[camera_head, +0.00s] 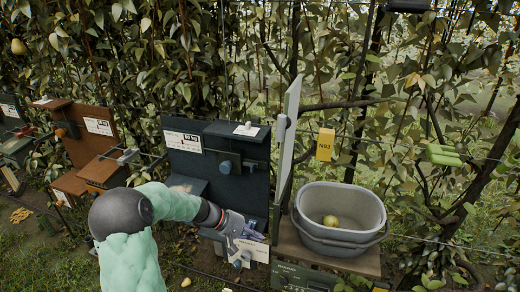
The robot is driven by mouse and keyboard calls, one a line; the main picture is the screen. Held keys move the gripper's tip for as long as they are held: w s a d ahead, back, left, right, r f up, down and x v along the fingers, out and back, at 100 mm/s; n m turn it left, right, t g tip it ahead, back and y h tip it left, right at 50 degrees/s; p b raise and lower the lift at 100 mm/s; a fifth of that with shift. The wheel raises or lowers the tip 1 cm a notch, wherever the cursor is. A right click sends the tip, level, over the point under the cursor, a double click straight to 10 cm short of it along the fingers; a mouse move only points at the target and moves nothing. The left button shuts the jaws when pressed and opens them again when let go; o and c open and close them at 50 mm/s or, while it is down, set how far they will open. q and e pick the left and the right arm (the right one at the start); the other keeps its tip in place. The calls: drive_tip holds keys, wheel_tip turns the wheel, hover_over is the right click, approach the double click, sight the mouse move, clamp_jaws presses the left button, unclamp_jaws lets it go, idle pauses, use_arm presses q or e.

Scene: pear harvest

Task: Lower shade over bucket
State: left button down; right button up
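The grey bucket (375,250) stands on a wooden stand at the right of centre, with a yellow-green pear (331,221) inside. A pale panel that looks like the shade (290,135) stands upright just left of the bucket, seen almost edge-on. It does not cover the bucket, whose mouth is open to view. My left gripper (258,240) is low, left of the shade and bucket, in front of the lower part of a dark blue box. It looks apart from the shade. Its fingers are small and unclear. My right gripper is not in view.
The dark blue box (228,133) with labels stands behind my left arm. Brown boxes (88,145) stand farther left. A yellow N92 tag (325,144) hangs behind the bucket. A green clip-like object (443,155) hangs on a wire at right. Branches and wires surround the bucket.

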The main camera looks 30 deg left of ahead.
use_arm(q)
drive_tip(key=s+a+r+m+t+h+p, duration=0.1)
drive_tip(key=s+a+r+t, duration=0.15)
drive_tip(key=r, duration=1.15)
drive_tip(key=s+a+r+m+t+h+p, duration=0.15)
drive_tip(key=a+r, duration=0.25)
drive_tip(key=r, duration=0.9)
drive_tip(key=s+a+r+m+t+h+p, duration=0.1)
drive_tip(key=s+a+r+t, duration=0.15)
drive_tip(key=r, duration=1.15)
drive_tip(key=d+p+x, duration=0.1)
drive_tip(key=x, duration=0.5)
drive_tip(key=s+p+x, duration=0.1)
drive_tip(key=x, duration=0.6)
drive_tip(key=shift+s+d+r+p, duration=0.15)
drive_tip(key=shift+s+d+p, duration=0.05)
drive_tip(key=shift+d+p, duration=0.25)
